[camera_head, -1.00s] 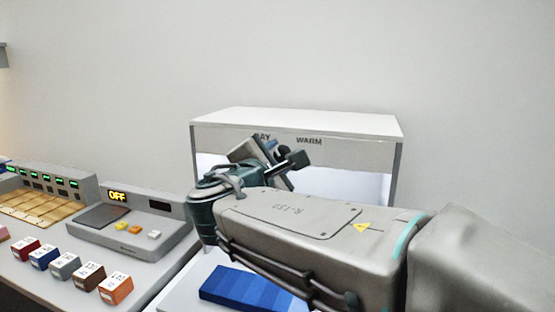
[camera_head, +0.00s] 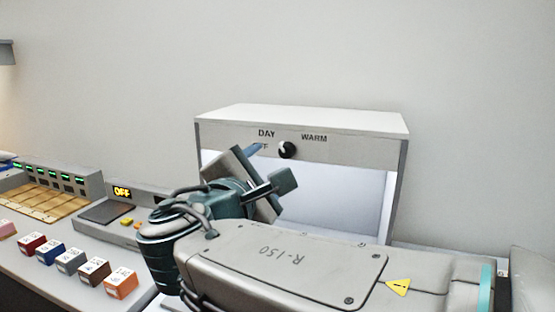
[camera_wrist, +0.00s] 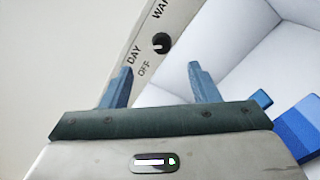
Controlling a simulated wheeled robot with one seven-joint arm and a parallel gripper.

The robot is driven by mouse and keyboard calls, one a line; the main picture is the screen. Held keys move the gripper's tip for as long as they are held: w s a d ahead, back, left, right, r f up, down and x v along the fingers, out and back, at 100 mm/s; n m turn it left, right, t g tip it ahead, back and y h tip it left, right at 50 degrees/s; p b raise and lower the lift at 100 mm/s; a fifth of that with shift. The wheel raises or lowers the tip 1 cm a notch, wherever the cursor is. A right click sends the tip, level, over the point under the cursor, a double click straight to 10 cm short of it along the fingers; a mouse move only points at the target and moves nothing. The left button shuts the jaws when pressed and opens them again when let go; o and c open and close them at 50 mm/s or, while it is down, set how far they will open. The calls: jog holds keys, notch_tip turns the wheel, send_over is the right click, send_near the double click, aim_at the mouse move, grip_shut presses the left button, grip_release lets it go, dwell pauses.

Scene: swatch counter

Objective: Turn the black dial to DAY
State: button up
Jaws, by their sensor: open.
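The black dial (camera_head: 287,149) is on the front top panel of a white light booth (camera_head: 300,116), between the labels DAY and WARM; OFF is partly covered by my gripper. A pale mark shows on the dial's left side, but I cannot tell exactly which label it points to. In the wrist view the dial (camera_wrist: 160,43) lies ahead of the gap between my two blue fingers, apart from both. My gripper (camera_wrist: 158,70) is open and empty. In the head view, it is left of and below the dial, and one finger is mostly hidden.
The booth's interior is bright. A blue striped swatch (camera_wrist: 298,128) lies at the right of the wrist view. To the left are a grey device (camera_head: 150,196) reading OFF, several coloured cubes (camera_head: 72,260) and a panel with green lights (camera_head: 60,176). The wall above is clear.

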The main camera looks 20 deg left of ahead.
jog(key=s, duration=0.5)
jog(key=shift+s+a, duration=0.2)
jog(key=w+d+f+m+g+h+p, duration=0.2)
jog(key=d+f+m+g+p, duration=0.25)
jog(key=d, duration=0.65)
jog(key=w+d+f+m+g+h+p, duration=0.25)
jog(key=d+f+m+g, duration=0.3)
jog(key=d, duration=0.45)
jog(key=s+d+f+m+g+y+p, duration=0.5)
jog(key=s+d+m+p, duration=0.2)
jog(key=m, duration=0.7)
jog(key=shift+s+d+m+y+p, duration=0.35)
jog(key=shift+s+d+m+p, duration=0.05)
jog(key=shift+s+d, duration=0.8)
jog(key=shift+a+f, duration=0.1)
jog(key=shift+f, duration=0.05)
